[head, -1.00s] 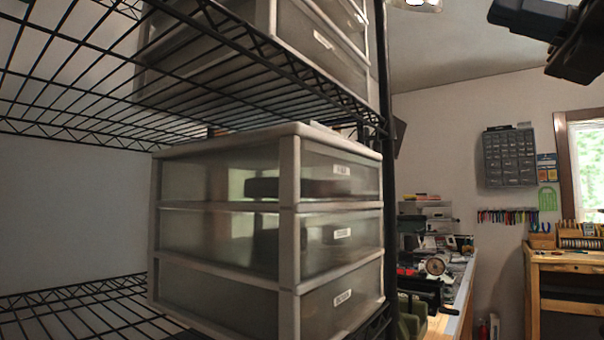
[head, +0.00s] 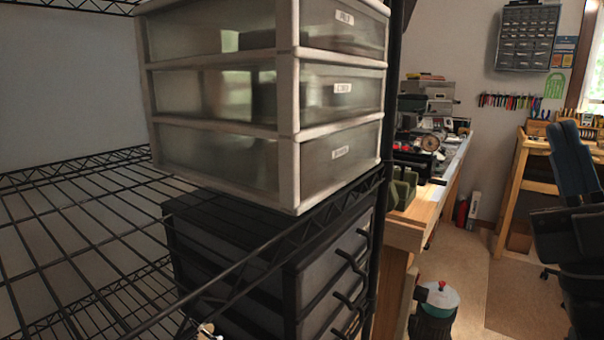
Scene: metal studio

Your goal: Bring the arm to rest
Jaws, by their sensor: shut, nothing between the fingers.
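No gripper can be made out in the head view. A dark blue and black shape fills the right edge of the picture, in front of the wooden bench. No held object shows.
A black wire shelf (head: 75,225) takes up the left, close by. It carries a clear-fronted drawer unit (head: 222,150); a black drawer unit (head: 235,235) stands below. A cluttered workbench (head: 432,205) is behind, a wooden bench (head: 507,180) far right. Bare floor (head: 465,265) lies between.

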